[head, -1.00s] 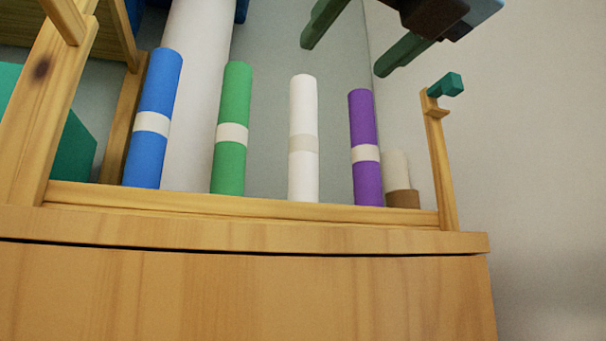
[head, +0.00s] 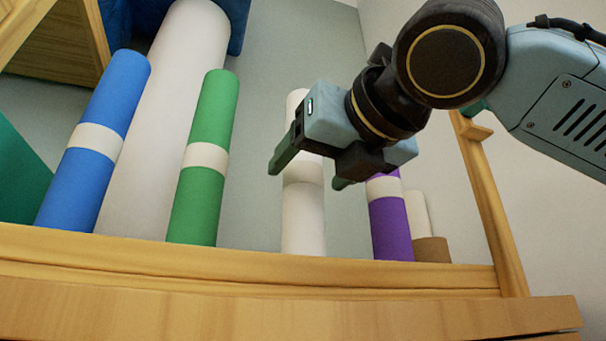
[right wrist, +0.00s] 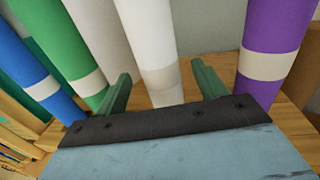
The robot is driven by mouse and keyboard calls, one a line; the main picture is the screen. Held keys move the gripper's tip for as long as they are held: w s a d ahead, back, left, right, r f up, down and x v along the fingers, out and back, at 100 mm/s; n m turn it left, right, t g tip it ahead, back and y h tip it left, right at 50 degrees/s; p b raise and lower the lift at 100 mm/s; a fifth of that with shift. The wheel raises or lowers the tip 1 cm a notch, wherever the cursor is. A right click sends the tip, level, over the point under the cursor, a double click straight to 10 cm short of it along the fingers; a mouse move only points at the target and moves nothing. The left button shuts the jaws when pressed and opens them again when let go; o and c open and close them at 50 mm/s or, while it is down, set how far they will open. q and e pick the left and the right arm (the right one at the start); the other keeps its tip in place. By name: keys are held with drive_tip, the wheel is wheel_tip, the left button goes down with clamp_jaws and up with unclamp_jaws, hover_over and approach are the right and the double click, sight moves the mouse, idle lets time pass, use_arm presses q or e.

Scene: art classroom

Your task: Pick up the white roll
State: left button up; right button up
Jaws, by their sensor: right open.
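The white roll (head: 303,215) stands upright on the wooden shelf, between the green roll and the purple roll, with a cream band around its middle. My right gripper (head: 308,175) is open in front of it at about the height of the band and hides part of its upper half. In the right wrist view the white roll (right wrist: 152,50) stands between the two green fingers of the right gripper (right wrist: 160,92), with space on both sides. Whether the fingertips reach past its front cannot be told. My left gripper is not in view.
The green roll (head: 203,160) and blue roll (head: 95,140) stand to the left, with a large white cylinder (head: 165,120) behind. The purple roll (head: 390,225) is close on the right. A wooden ledge (head: 250,270) runs along the front, with a post (head: 490,215) at right.

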sight(298, 183)
drive_tip(key=p+x, duration=0.1)
drive_tip(key=x, duration=0.3)
drive_tip(key=shift+w+a+p, duration=0.15)
drive_tip(key=shift+w+p, duration=0.05)
drive_tip(key=shift+p, duration=0.15)
drive_tip(key=shift+w+a, duration=0.15)
drive_tip(key=shift+w, duration=0.2)
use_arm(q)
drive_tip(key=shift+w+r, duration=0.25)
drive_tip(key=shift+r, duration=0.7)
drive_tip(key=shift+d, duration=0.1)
use_arm(e)
drive_tip(key=shift+s, duration=0.15)
drive_tip(key=shift+c, duration=0.2)
drive_tip(key=c, duration=1.1)
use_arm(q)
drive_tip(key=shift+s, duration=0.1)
use_arm(e)
drive_tip(key=shift+c, duration=0.2)
drive_tip(key=shift+r, duration=0.1)
